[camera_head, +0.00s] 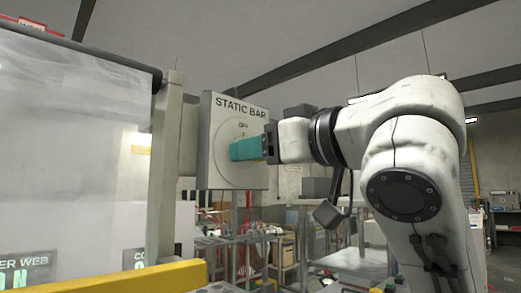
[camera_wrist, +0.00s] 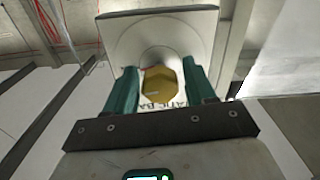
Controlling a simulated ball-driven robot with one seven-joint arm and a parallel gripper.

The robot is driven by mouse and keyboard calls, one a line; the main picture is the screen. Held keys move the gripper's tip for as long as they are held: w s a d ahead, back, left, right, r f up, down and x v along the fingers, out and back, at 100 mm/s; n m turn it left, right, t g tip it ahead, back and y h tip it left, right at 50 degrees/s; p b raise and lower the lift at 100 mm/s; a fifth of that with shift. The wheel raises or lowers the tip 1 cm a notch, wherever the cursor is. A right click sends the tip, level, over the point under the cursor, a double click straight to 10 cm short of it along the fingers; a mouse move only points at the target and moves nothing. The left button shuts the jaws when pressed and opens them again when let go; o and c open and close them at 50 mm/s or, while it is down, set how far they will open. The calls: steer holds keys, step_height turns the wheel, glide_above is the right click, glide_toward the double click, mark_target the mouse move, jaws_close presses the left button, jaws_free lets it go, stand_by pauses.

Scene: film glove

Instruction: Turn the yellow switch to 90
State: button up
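The yellow switch (camera_wrist: 161,86) is a faceted knob on the round dial of a grey box lettered STATIC BAR (camera_head: 213,165). The box also shows in the wrist view (camera_wrist: 200,28), with its lettering turned. My gripper (camera_head: 246,149) reaches the dial from the right, and its teal fingers hide the switch in the head view. In the wrist view my gripper (camera_wrist: 161,76) has one finger on each side of the switch. The fingers stand apart, with narrow gaps to the knob; contact is not clear. An OFF mark (camera_head: 243,125) shows above the fingers.
A pale upright post (camera_head: 164,165) and a large translucent film sheet (camera_head: 70,150) stand left of the box. A yellow rail (camera_head: 140,279) crosses low at the left. Workshop tables and gear fill the background below and behind the box.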

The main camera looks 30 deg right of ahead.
steer(key=c, duration=0.8)
steer(key=shift+m, duration=0.7)
steer(key=o, duration=1)
steer(key=shift+o, duration=0.2)
steer(key=b+v, duration=0.1)
steer(key=v, duration=0.9)
steer(key=shift+s+b, duration=0.4)
steer(key=shift+d, duration=0.1)
